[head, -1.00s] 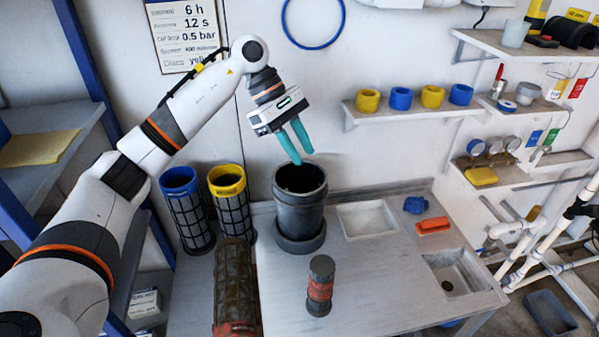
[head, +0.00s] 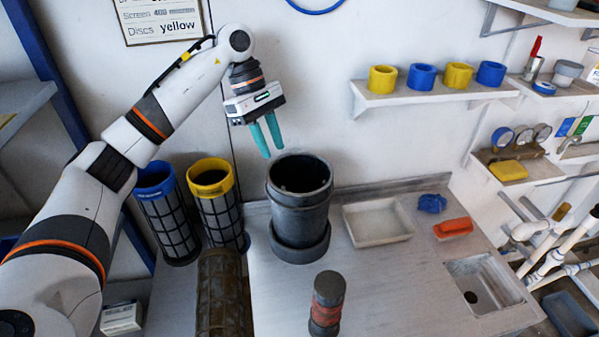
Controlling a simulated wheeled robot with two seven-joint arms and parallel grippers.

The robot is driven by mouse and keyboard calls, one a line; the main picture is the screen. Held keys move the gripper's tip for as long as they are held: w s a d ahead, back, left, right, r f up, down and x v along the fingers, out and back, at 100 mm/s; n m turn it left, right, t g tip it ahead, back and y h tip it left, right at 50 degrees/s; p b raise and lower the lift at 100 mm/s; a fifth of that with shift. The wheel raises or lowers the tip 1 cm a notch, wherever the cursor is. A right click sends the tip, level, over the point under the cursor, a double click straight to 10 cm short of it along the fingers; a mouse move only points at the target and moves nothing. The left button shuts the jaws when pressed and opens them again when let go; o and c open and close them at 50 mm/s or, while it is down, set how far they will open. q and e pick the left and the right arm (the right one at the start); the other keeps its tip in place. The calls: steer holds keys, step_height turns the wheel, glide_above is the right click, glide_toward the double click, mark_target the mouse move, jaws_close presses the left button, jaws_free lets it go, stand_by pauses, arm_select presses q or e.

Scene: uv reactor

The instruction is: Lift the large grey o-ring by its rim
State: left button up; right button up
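A dark grey cylindrical housing (head: 300,215) stands upright on the bench with a dark open top. A thick grey ring (head: 300,251) surrounds its foot, and a grey rim (head: 301,200) runs around its upper part. I cannot tell whether either is the large grey o-ring; no separate loose ring shows. My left gripper (head: 272,152) points down with its teal fingers slightly apart and nothing between them. Its tips show just left of and above the housing's mouth, seemingly apart from it. My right gripper is not in view.
Blue-topped (head: 164,215) and yellow-topped (head: 218,205) mesh cartridges stand left of the housing. A brown-stained cartridge (head: 223,295) and a dark red-banded cylinder (head: 326,305) are in front. A white tray (head: 378,222) lies right. Blue cloth (head: 432,203) and an orange block (head: 453,227) sit beyond it.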

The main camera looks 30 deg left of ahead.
mark_target(288, 193)
arm_select(q)
steer(key=x, duration=0.2)
steer(key=p+x, duration=0.1)
steer(key=x, duration=0.1)
steer(key=shift+s+d+r, duration=0.2)
steer(key=shift+s+d, duration=0.05)
steer(key=shift+s, duration=0.1)
steer(key=shift+d+f+p, duration=0.15)
steer(key=shift+f+p, duration=0.15)
steer(key=shift+f, duration=0.25)
steer(key=p+x, duration=0.2)
steer(key=x, duration=0.2)
steer(key=shift+f, duration=0.2)
steer(key=shift+w+f, duration=0.1)
steer(key=shift+f, duration=0.15)
steer(key=shift+f+b, duration=0.2)
steer(key=shift+b, duration=0.2)
